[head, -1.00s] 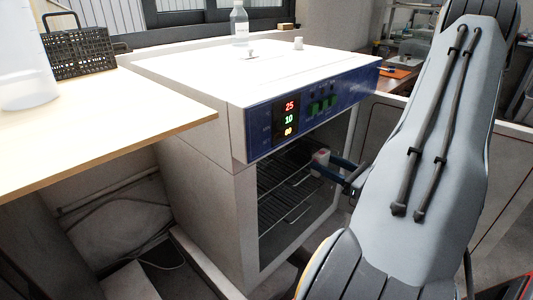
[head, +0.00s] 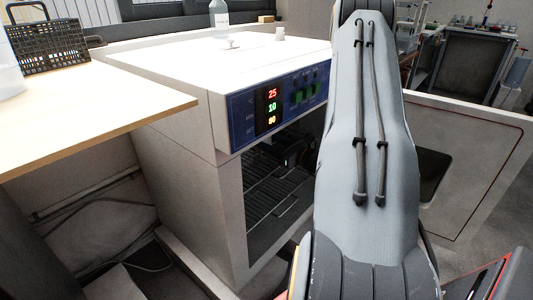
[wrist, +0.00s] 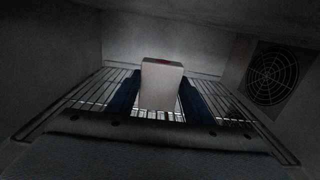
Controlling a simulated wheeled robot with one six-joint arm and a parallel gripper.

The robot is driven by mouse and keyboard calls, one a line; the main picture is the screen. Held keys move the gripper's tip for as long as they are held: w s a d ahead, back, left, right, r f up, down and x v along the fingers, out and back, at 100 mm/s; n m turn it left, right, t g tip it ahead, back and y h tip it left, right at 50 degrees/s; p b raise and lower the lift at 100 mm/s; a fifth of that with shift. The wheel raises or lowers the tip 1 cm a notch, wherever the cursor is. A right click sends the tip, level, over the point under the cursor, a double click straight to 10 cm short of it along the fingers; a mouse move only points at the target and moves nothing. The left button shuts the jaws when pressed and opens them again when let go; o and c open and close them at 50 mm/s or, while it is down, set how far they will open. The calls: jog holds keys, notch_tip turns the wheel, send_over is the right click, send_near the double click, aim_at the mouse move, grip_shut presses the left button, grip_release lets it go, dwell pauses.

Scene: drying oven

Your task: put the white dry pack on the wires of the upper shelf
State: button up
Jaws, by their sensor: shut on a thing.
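The white dry pack (wrist: 161,86) is a pale upright block with a small red mark on its top. It sits between the two blue fingers of my gripper (wrist: 160,92), which are shut on it, inside the oven chamber. The wires of the upper shelf (wrist: 88,97) run below and to both sides of it in the wrist view. I cannot tell whether the pack touches the wires. In the head view the shelf (head: 272,186) shows through the open front of the oven (head: 190,92), but the pack cannot be made out; my arm hides the right of the opening.
A round fan grille (wrist: 272,77) is on the chamber's right wall. The oven door (head: 465,150) stands open at the right. A wooden table (head: 90,115) with a black basket (head: 48,43) is at the left. A bottle (head: 219,18) stands on the oven.

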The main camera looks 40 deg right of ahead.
jog(key=shift+w+a+f+b, duration=0.15)
jog(key=shift+f+b, duration=0.35)
jog(key=shift+f, duration=1.7)
jog(key=shift+f, duration=0.2)
jog(key=o, duration=1.2)
jog(key=shift+r, duration=0.1)
jog(key=shift+r, duration=0.15)
jog(key=p+v, duration=0.1)
jog(key=v, duration=1.1)
jog(key=shift+p, duration=0.3)
